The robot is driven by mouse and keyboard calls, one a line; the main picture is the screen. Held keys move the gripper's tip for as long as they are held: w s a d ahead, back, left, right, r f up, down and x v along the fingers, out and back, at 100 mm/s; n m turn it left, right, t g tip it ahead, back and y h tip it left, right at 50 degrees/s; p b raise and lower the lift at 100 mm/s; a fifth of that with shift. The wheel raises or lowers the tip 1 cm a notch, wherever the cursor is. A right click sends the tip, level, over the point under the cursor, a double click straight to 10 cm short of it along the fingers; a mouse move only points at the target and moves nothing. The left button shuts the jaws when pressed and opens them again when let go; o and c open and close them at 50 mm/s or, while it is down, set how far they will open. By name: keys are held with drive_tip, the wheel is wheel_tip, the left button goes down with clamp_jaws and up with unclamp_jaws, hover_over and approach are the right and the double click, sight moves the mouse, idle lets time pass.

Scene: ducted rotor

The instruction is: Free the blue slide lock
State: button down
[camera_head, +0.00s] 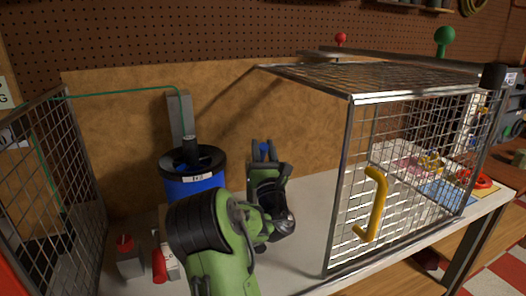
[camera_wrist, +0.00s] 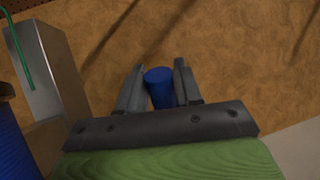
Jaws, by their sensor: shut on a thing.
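My gripper (camera_head: 262,149) is in front of the tan back board, right of the blue ducted drum. It is shut on a blue cylindrical piece, which I take to be the blue slide lock (camera_head: 264,147). In the wrist view the blue piece (camera_wrist: 160,88) stands between the two dark fingers (camera_wrist: 158,92), its round end showing. What it is attached to, if anything, is hidden by my gripper and arm.
The blue drum (camera_head: 192,188) with a black rim stands left of my gripper, before a grey post (camera_head: 180,120). A wire cage (camera_head: 350,98) with a yellow handle (camera_head: 374,205) stands at right. A mesh panel (camera_head: 88,150) is at left. Red-topped items (camera_head: 126,243) sit front left.

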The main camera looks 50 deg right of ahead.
drive_tip(key=c, duration=0.9)
unclamp_jaws()
drive_tip(key=shift+s+a+f+b, duration=0.2)
drive_tip(key=shift+f+b, duration=0.1)
drive_tip(key=shift+b, duration=0.05)
drive_tip(key=b+v, duration=0.2)
drive_tip(key=v, duration=0.9)
drive_tip(key=shift+s+b, duration=0.15)
drive_tip(key=shift+b, duration=0.25)
drive_tip(key=shift+a, duration=0.15)
